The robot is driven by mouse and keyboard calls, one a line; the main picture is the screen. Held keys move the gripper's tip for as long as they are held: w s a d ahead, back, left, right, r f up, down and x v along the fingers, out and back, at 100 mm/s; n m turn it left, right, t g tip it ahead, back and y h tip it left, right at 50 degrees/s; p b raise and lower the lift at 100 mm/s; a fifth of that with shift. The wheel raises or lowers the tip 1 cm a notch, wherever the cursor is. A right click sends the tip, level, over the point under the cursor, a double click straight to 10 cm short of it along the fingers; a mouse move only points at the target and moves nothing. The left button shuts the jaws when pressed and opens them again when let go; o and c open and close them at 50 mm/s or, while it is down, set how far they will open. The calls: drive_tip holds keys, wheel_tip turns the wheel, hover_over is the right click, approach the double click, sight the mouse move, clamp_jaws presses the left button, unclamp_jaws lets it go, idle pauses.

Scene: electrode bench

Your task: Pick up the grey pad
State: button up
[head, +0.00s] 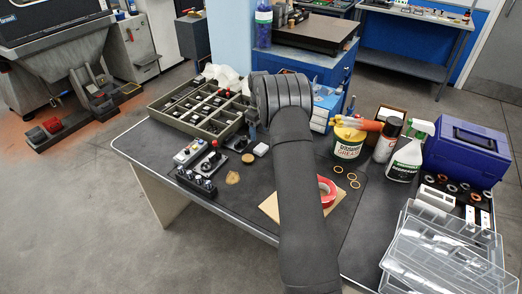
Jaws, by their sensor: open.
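No other grey pad stands out. My arm reaches up the middle of the head view and covers part of the bench. My gripper is hidden behind the arm, so neither its fingers nor anything near them can be seen.
A divided tray (172,117) and control boxes (190,152) stand on the left. A grease tub (348,144), spray bottle (406,158), blue case (465,150) and clear organisers (440,250) crowd the right. Red tape (327,190) lies beside my arm. The front-left bench top is fairly clear.

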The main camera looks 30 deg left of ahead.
sight(261, 147)
drive_tip(key=f, duration=0.8)
drive_tip(key=shift+w+d+f, duration=0.15)
drive_tip(key=shift+d+f, duration=0.05)
drive_tip(key=shift+d, duration=0.05)
drive_tip(key=c, duration=0.7)
